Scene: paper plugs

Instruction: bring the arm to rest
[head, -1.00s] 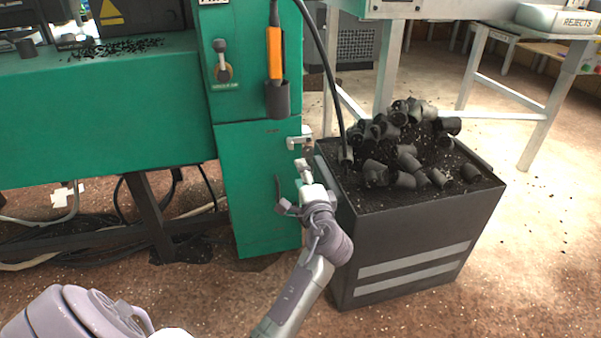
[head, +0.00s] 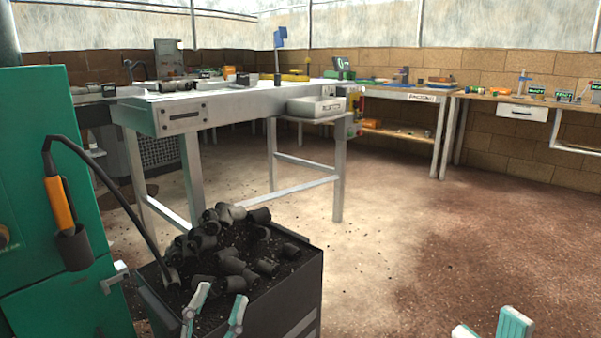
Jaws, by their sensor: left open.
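My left gripper (head: 215,306) shows at the bottom of the head view, in front of the near side of the dark bin. Its two teal and white fingers stand apart with nothing between them. Its wrist and arm are below the picture. My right gripper (head: 490,330) shows only as two fingertips at the bottom right edge, apart, over bare floor. The rest of the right arm is out of view.
The dark bin (head: 305,278) holds a heap of black plugs (head: 232,262). A green machine (head: 40,140) with an orange-handled tool (head: 60,203) stands left. A metal table (head: 215,103) and a white tray (head: 316,106) are behind. The floor (head: 430,240) at right is clear.

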